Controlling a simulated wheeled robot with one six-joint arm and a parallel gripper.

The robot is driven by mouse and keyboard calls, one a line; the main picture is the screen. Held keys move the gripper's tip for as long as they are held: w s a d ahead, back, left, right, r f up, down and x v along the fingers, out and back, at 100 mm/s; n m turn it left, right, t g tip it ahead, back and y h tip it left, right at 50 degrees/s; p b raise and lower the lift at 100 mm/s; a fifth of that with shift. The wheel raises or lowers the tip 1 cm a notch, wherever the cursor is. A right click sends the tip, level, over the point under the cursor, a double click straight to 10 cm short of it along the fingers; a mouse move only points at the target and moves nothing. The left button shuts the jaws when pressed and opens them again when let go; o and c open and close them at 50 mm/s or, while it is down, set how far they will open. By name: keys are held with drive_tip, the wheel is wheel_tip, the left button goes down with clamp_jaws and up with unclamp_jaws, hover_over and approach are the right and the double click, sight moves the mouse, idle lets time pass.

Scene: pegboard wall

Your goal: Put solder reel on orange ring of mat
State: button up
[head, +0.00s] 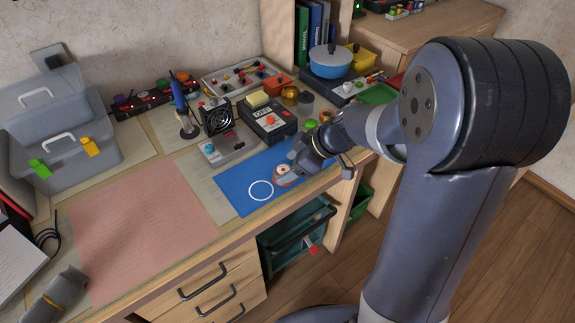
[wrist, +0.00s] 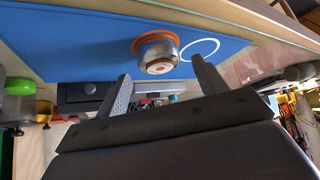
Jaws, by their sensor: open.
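The solder reel (wrist: 158,64) is a silver spool with an orange-and-white end face. It stands on the blue mat (wrist: 75,40), over the orange ring (wrist: 143,44), part of which shows past its side. In the head view, the reel (head: 282,169) sits beside my gripper, with the orange ring (head: 278,183) showing in front of it. I cannot tell if it is exactly centred. My gripper (wrist: 161,75) is open, its fingers apart on either side of the reel's near side, with nothing seen held between them.
A white ring (head: 261,190) lies left of the orange one on the mat. Behind the mat stand a black instrument box (head: 266,117), a small fan (head: 216,116) and a grey switch box (head: 221,147). A pink mat (head: 140,225) lies clear at left. The desk's front edge is close.

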drive_tip(key=v, duration=1)
drive_tip(key=shift+d+r+p, duration=0.2)
drive_tip(key=shift+p, duration=0.15)
drive_tip(key=shift+s, duration=0.1)
